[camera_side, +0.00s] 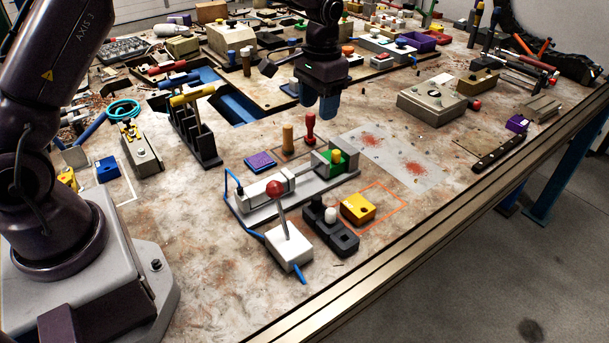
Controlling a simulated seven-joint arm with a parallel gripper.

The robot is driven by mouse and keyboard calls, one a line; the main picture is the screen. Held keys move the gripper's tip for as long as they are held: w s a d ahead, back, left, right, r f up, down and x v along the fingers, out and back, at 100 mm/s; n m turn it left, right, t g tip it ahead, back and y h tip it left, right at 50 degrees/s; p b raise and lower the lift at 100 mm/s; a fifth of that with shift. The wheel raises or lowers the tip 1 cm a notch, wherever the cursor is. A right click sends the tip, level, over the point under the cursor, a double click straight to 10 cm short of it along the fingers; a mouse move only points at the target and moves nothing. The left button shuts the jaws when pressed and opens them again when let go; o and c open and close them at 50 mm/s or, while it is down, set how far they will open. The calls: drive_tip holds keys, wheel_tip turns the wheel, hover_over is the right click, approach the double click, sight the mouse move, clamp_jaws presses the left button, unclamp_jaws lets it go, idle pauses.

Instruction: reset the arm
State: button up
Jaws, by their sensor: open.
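My gripper (328,104) hangs at the upper middle of the side view, pointing down with its two blue fingertips above the bench. It is open, and I see nothing between the fingers. It is behind and above a red-handled stamp (310,127) and a wooden peg-like piece (288,139), apart from both. My arm's base and lower links stand at the left.
A fixture with a green block (331,162), a red-knobbed lever box (289,246), a black holder (329,228) and a yellow block (357,208) stand in front. A grey box (431,100) is right.

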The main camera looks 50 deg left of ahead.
drive_tip(key=s+d+r+t, duration=0.1)
drive_tip(key=s+r+t, duration=0.1)
drive_tip(key=s+r, duration=0.3)
drive_tip(key=s+d+r+t, duration=0.1)
drive_tip(key=s+r, duration=0.4)
drive_tip(key=s, duration=0.8)
drive_tip(key=s+d+r+t, duration=0.1)
drive_tip(key=s+r+t, duration=0.2)
drive_tip(key=s, duration=0.6)
wheel_tip(320, 180, up, 2)
drive_tip(key=shift+s+r, duration=0.1)
drive_tip(key=shift+s, duration=0.05)
drive_tip(key=shift+d, duration=0.1)
